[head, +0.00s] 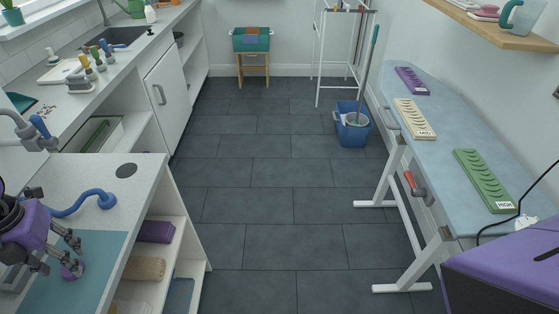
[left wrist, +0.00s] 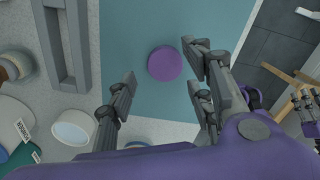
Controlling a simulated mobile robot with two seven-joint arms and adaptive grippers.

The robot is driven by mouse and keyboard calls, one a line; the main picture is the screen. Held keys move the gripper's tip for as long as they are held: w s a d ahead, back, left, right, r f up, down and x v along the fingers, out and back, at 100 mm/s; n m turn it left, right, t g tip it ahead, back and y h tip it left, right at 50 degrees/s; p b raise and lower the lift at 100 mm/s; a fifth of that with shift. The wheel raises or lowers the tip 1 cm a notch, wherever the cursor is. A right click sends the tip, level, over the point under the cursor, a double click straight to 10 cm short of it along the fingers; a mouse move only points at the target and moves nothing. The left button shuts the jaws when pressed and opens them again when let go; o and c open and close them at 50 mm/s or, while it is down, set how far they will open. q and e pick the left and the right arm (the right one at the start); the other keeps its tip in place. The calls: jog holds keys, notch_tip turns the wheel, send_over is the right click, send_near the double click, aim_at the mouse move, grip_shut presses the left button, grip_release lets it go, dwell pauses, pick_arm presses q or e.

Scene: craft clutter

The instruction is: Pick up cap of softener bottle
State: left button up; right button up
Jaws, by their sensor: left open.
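A round purple cap (head: 72,270) lies on the teal mat (head: 95,250) on the counter at the lower left. In the left wrist view the cap (left wrist: 164,64) appears as a purple disc between and beyond my fingertips. My left gripper (head: 60,254) is open and empty, close to the cap. In its wrist view the left gripper (left wrist: 160,68) has its fingers spread on both sides of the cap, and I see no clear contact. I cannot make out the softener bottle for certain. Dark jointed parts at the right edge of the wrist view may be my right gripper (left wrist: 303,108).
A blue curved hose-like object (head: 85,200) lies on the counter behind the gripper. The wrist view shows a white round container (left wrist: 73,127) and labelled items at left. Shelves below hold a purple box (head: 155,232). The dark tiled floor is open in the middle.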

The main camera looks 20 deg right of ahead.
aim_at(66, 274)
pick_arm(q)
notch_tip(66, 274, down, 3)
jog(key=shift+r, duration=0.2)
jog(key=shift+w, duration=0.1)
jog(key=c, duration=0.8)
jog(key=shift+o, duration=0.2)
jog(key=shift+r, duration=0.1)
